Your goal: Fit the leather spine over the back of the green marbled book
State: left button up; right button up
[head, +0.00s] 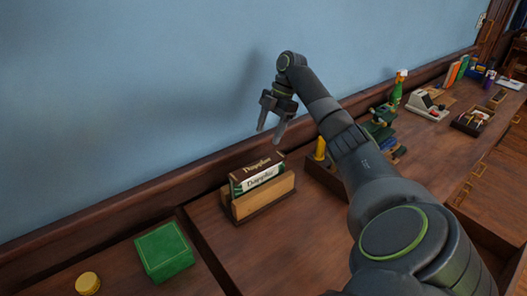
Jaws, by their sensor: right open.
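A light wooden holder (265,204) stands on the dark wood top near the middle. In it is a block with a dark brown upper part (257,171) and a white and green lower strip (264,179), both lettered. I cannot tell whether the brown part is the leather spine or whether the block is the marbled book. A plain green box-like object (164,251) lies at the lower left, with no marbling that I can make out. My right gripper (270,134) is open and empty, pointing down above and behind the holder, apart from it. My left gripper is not in view.
A yellow round lid or jar (88,283) is at the lower left. A yellow cylinder (320,148) and dark green stacked items (381,128) stand behind my right arm. A white device (425,106) and a tray (471,121) are farther right. A blue wall rises behind.

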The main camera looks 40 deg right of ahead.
jog(key=shift+p+v, duration=1)
jog(key=shift+v, duration=0.5)
jog(key=shift+a+f, duration=0.1)
